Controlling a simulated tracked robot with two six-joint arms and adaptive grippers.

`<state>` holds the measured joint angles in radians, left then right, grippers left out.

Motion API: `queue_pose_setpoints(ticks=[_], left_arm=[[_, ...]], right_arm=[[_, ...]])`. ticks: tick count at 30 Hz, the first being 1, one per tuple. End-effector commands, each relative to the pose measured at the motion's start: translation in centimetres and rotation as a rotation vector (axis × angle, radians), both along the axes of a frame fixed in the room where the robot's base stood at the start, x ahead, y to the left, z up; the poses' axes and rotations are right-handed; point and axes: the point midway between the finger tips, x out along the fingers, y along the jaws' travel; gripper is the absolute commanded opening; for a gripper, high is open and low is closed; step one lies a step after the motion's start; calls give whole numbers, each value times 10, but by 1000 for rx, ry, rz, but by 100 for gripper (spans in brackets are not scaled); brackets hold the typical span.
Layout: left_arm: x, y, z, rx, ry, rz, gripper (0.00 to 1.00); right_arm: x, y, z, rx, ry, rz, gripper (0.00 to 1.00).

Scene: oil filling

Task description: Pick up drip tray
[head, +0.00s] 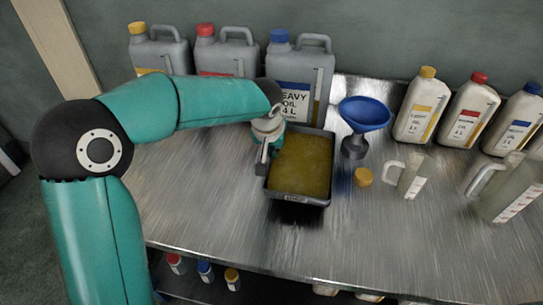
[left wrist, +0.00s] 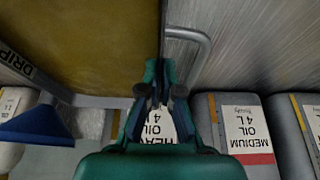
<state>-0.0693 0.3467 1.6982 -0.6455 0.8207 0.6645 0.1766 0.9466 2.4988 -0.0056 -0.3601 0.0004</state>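The drip tray (head: 299,200) is a dark rectangular tray filled with yellow-brown oil, near the middle of the metal bench. My left gripper (head: 263,160) is at the tray's left edge in the head view. In the left wrist view its fingertips (left wrist: 160,67) are close together with the tray's side edge between them. Whether the tray touches the bench is unclear. My right gripper is not seen.
Grey oil jugs (head: 301,78) stand behind the tray. A blue funnel (head: 365,113) and a yellow cap (head: 363,176) are close to its right. Clear measuring jugs (head: 413,177) and white oil bottles (head: 421,108) stand farther right. The bench front is clear.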

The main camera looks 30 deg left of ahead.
Motion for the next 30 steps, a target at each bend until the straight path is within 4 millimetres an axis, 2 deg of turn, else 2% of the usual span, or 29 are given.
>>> queue_pose_setpoints(ticks=[8, 16, 30], left_arm=[[0, 0, 20, -1, -2, 1, 0], [-20, -6, 18, 0, -1, -1, 0], [-81, -24, 17, 0, -3, -3, 0]], right_arm=[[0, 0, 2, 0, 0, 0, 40], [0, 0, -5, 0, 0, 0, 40], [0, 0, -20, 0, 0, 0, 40]])
